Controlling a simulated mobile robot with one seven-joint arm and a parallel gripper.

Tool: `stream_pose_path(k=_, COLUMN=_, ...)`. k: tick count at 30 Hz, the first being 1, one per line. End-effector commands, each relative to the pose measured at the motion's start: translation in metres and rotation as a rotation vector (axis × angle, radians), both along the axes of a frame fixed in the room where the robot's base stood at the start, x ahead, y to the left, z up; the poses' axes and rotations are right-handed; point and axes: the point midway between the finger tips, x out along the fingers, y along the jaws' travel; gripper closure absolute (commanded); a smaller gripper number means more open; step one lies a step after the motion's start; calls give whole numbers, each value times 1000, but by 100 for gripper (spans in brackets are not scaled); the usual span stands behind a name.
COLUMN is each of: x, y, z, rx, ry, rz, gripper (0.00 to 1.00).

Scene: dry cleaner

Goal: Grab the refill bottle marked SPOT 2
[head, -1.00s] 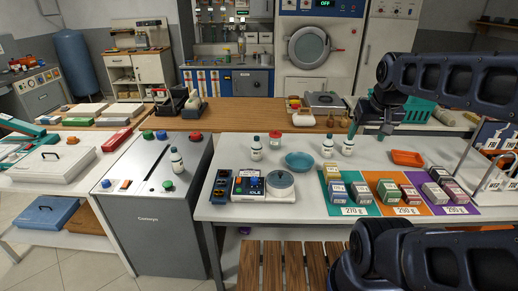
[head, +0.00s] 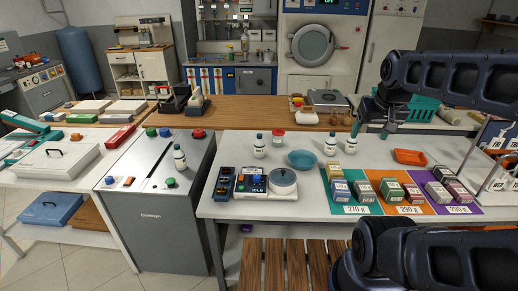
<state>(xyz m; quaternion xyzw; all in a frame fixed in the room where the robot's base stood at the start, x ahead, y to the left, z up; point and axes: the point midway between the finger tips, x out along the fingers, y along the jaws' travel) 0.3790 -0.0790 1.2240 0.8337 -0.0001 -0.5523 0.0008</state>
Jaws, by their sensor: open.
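Small white bottles with dark caps stand upright in several places. One bottle (head: 259,147) is on the white table left of the blue bowl. Another bottle (head: 331,145) is right of the bowl, and a third bottle (head: 351,141) stands just right of that one. A further bottle (head: 180,157) stands on the grey console at the left. Their labels are too small to read, so I cannot tell which is SPOT 2. My gripper (head: 371,129) is open and empty, pointing down in the picture near the third bottle, apparently above the table.
The blue bowl (head: 302,159) and a red-lidded jar (head: 277,139) stand between the bottles. A device with a round pan (head: 283,183) is in front. Boxes stand on teal, orange and purple mats (head: 356,210). An orange tray (head: 410,157) and a rack (head: 495,180) are at right.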

Motion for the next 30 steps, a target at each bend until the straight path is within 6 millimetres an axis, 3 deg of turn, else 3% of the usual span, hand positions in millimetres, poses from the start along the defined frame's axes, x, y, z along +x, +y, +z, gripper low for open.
stream_pose_path(k=3, x=0, y=0, z=0, rx=0, ry=0, rz=0, gripper=23)
stream_pose_path(k=14, x=8, y=2, z=4, rx=9, ry=6, rz=-14, gripper=23)
stream_pose_path(k=20, x=47, y=12, z=18, rx=58, ry=40, rz=-102, gripper=23)
stream_pose_path(k=30, x=135, y=42, z=33, rx=149, ry=111, rz=-307, gripper=23)
